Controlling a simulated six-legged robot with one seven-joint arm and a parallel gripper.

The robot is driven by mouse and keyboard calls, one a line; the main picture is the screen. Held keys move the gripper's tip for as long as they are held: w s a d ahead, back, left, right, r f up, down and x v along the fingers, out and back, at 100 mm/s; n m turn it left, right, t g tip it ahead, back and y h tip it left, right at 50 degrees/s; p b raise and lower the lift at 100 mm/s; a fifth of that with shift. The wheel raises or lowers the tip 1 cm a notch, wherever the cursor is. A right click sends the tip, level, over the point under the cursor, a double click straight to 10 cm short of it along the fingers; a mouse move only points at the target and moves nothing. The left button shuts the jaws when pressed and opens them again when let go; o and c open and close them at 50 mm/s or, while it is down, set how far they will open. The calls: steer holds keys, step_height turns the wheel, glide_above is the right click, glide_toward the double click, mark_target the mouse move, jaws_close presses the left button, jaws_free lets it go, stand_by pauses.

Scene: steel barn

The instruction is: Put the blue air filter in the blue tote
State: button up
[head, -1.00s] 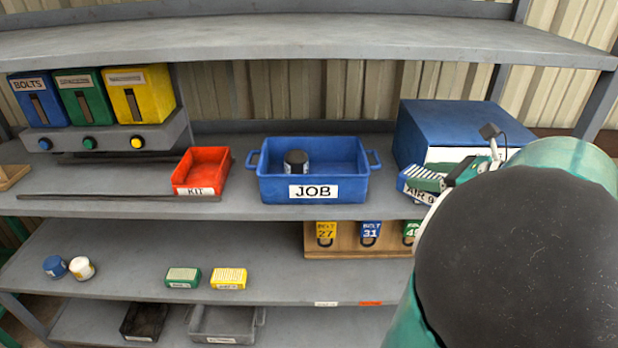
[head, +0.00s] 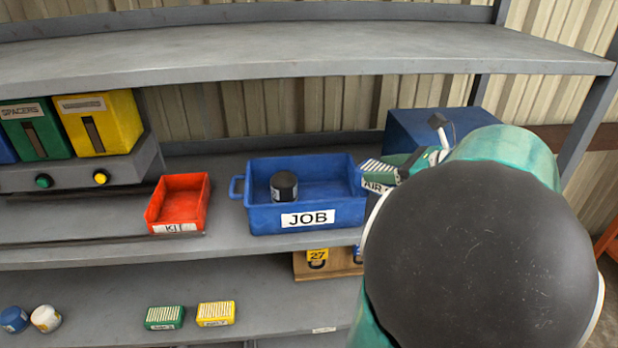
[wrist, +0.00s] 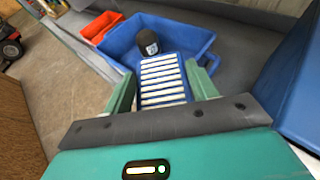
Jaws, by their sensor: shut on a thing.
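The blue air filter (head: 378,172), with white pleats and a label reading "AIR", is held in my gripper (head: 408,165) at the right end of the blue tote (head: 262,220). My arm hides part of it. In the wrist view, the filter (wrist: 162,88) sits between both green fingers of my gripper (wrist: 161,76). The tote (wrist: 190,36), labelled "JOB", stands on the middle shelf, and the filter's far end overlaps its near part in that view. I cannot tell its height over the rim. A dark can (head: 284,186) stands inside the tote at left.
A red bin (head: 180,205) stands left of the tote. A blue box (head: 430,128) is behind my gripper at right. An upper shelf (head: 300,50) spans above. Green and yellow bins (head: 105,120) stand at far left. Small filters and cans lie on the shelf below.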

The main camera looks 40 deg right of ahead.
steer(key=w+r+x, duration=0.1)
steer(key=r+x, duration=0.1)
steer(key=x, duration=1.4)
steer(key=shift+r, duration=0.2)
steer(key=shift+a+f, duration=0.1)
steer(key=shift+a, duration=0.05)
steer(key=shift+f, duration=0.5)
steer(key=o, duration=1)
